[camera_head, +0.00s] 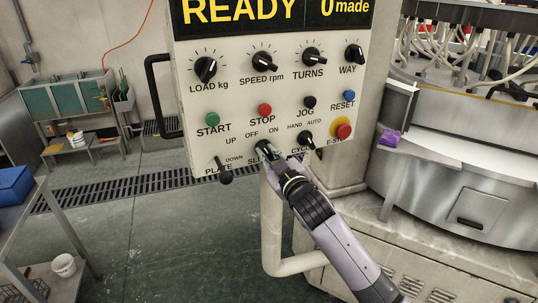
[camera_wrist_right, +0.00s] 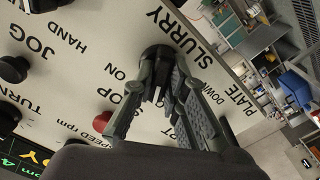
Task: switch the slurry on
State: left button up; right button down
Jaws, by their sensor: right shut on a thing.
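The control panel (camera_head: 236,92) faces me, with READY lit on its display. The slurry selector knob (camera_wrist_right: 157,53) is a black knob beside the SLURRY label, with OFF and ON marked by it. My right gripper (camera_head: 267,152) reaches up from the lower right in the head view and is shut on this knob. In the wrist view the right gripper's fingers (camera_wrist_right: 160,82) lie around the knob. The fingers cover most of it, so I cannot tell which way its pointer is turned. My left gripper is not in view.
The PLATE lever (camera_head: 224,174) is left of the gripper, and the CYCLE knob (camera_head: 305,141) and red emergency stop (camera_head: 343,130) are to its right. The START button (camera_head: 212,119) and STOP button (camera_head: 265,110) sit above. The steel machine (camera_head: 430,190) stands at right.

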jog(key=shift+m, duration=0.3)
jog(key=m+p, duration=0.2)
jog(key=m, duration=0.3)
jog(key=shift+m, duration=0.3)
jog(key=m+p, duration=0.2)
jog(key=m, duration=0.3)
jog(key=shift+m, duration=0.4)
jog(key=c, duration=1.6)
grip_release()
jog(key=v, duration=1.2)
